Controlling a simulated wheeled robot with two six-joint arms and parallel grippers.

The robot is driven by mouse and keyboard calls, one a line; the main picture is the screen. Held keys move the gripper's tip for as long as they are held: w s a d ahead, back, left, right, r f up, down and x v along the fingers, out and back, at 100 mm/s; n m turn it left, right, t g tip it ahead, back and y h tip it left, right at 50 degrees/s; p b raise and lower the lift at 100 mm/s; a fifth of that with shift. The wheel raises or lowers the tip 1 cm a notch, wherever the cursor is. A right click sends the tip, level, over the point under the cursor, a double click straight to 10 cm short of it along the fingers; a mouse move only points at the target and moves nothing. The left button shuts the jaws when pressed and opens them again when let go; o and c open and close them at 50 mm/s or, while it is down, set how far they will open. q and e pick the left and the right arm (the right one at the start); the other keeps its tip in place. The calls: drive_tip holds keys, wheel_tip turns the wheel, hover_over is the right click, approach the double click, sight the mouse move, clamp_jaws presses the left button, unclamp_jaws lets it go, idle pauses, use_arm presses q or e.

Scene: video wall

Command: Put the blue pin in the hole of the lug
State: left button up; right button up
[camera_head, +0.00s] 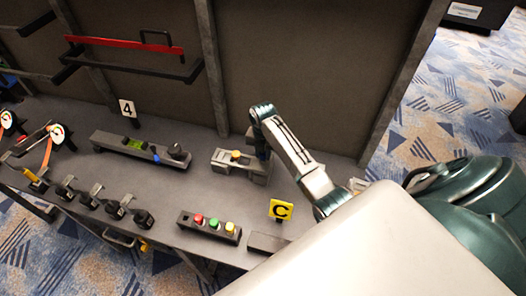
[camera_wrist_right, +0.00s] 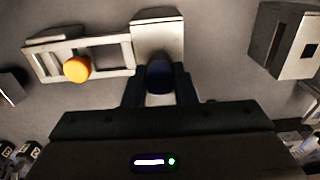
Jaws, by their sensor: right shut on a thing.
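My right gripper (camera_head: 262,152) reaches down at the right end of a grey fixture (camera_head: 225,167) on the bench. In the right wrist view its two dark fingers (camera_wrist_right: 159,92) are shut on the dark blue pin (camera_wrist_right: 159,76). The pin is right at the near edge of a pale grey block, which looks like the lug (camera_wrist_right: 157,38). I cannot tell whether the pin's tip is in a hole; no hole is visible. In the head view the pin is hidden by the gripper. My left gripper is in neither view.
An orange knob (camera_wrist_right: 77,69) sits on the slotted part of the fixture, left of the fingers. A grey block (camera_wrist_right: 286,40) stands to the right. A wall rises behind.

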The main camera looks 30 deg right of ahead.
drive_tip(key=shift+f, duration=0.3)
drive_tip(key=o, duration=1.6)
drive_tip(key=shift+c, duration=0.2)
drive_tip(key=shift+r+p, duration=1)
drive_tip(key=shift+r, duration=2.5)
